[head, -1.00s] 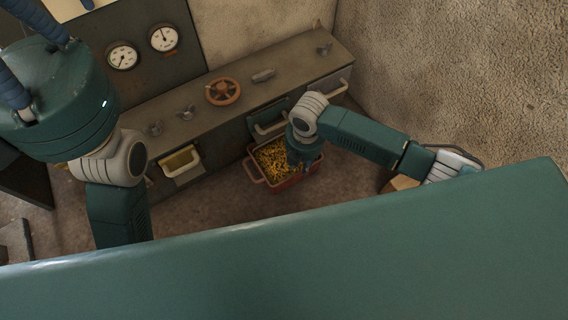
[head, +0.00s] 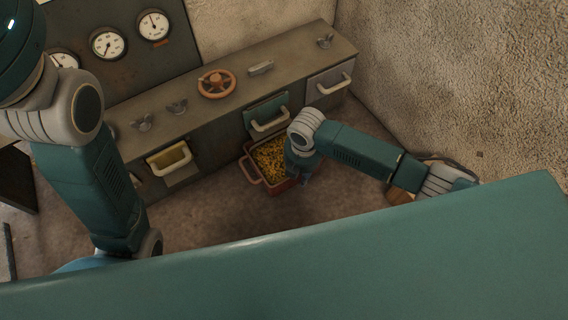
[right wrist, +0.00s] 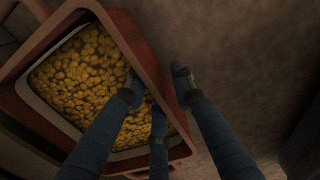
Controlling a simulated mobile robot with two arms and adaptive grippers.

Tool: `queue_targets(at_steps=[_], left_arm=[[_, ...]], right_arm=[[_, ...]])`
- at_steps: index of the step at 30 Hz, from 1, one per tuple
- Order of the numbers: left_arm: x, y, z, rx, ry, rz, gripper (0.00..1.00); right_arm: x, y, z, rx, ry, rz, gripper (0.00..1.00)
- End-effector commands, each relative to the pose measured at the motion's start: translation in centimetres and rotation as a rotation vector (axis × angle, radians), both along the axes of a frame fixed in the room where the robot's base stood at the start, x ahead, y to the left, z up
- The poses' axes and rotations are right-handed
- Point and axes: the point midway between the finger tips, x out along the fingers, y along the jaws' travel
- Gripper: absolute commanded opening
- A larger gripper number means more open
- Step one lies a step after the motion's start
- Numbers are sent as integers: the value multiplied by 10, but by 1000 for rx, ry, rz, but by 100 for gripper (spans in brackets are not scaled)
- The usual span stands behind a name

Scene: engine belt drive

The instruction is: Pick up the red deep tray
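The red deep tray (head: 279,186) stands on the floor in front of the bench, filled with small yellow pieces (head: 269,157). A handle shows on its left side. In the head view my right gripper (head: 303,178) points down at the tray's right side, its fingers partly hidden by the wrist. In the right wrist view, the tray (right wrist: 146,62) fills the left half. My right gripper (right wrist: 160,85) is open there, two fingers over the inside and one outside, with the side wall between them. I cannot tell whether they touch it. My left gripper is out of view.
Behind the tray is a long bench (head: 228,92) with an orange handwheel (head: 216,84), drawers with pale handles and a yellow bin (head: 168,158). A rough wall (head: 450,80) closes the right. Brown floor (head: 215,212) is free left of the tray.

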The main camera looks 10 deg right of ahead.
Motion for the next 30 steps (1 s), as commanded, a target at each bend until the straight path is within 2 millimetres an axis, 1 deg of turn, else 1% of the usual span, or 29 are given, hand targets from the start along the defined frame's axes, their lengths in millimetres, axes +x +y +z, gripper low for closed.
queue_targets(at_steps=[3,4,7,8,23,30], left_arm=[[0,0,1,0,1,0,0],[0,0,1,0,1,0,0],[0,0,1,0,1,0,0],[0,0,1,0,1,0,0],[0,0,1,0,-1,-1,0],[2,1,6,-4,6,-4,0]], right_arm=[[0,0,1,0,0,0,24],[0,0,1,0,0,0,22],[0,0,1,0,0,0,2],[0,0,1,0,0,0,0],[1,1,3,2,-2,0,0],[2,1,11,2,-3,0,0]])
